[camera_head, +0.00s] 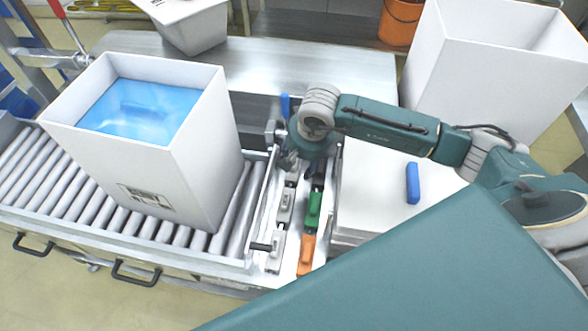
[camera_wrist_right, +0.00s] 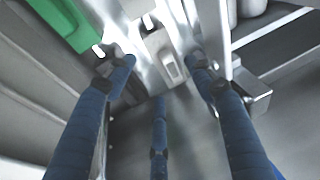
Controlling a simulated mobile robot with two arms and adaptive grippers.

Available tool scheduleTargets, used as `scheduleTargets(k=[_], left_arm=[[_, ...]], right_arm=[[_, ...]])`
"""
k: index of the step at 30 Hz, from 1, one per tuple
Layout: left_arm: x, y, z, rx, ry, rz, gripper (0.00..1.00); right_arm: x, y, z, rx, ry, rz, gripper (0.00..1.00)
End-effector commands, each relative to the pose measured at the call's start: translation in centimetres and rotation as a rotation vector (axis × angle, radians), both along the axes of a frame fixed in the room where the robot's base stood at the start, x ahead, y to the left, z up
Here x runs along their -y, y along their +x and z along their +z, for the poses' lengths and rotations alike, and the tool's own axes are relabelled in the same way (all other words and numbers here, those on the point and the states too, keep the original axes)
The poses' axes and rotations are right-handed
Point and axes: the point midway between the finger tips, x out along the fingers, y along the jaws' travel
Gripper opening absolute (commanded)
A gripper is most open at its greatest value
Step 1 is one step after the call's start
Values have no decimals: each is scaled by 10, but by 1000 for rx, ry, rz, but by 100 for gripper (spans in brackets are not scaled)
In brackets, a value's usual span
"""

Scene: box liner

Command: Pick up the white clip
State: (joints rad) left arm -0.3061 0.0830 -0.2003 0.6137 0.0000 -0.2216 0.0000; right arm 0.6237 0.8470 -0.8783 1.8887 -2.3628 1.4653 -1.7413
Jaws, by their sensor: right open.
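Several white clips lie in a row in a metal tray beside the rollers in the head view, one in the middle (camera_head: 285,204) and one at the near end (camera_head: 275,250). My right gripper (camera_head: 290,160) is over the far part of this row and hides some of it. In the right wrist view a white clip (camera_wrist_right: 166,58) shows beyond and between the spread blue fingers of my right gripper (camera_wrist_right: 158,75). The fingers are open, with nothing held; whether one touches the clip I cannot tell. My left gripper is not in view.
A green clip (camera_head: 313,210) and an orange clip (camera_head: 306,254) lie just right of the white ones. A white box (camera_head: 205,150) with a blue liner (camera_head: 135,108) stands on the rollers (camera_head: 60,195). A blue object (camera_head: 412,183) lies on the pale surface at right.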

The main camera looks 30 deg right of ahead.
Motion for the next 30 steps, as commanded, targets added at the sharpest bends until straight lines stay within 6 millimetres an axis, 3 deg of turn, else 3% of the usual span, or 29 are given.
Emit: scheduleTargets(k=[7,17,22,30], left_arm=[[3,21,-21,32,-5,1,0],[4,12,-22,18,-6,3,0],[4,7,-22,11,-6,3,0],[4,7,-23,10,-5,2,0]], right_arm=[[1,16,-37,-2,1,0,54],[2,18,-40,-1,1,0,54],[2,18,-40,-1,0,0,22],[2,17,-40,-2,0,0,21]])
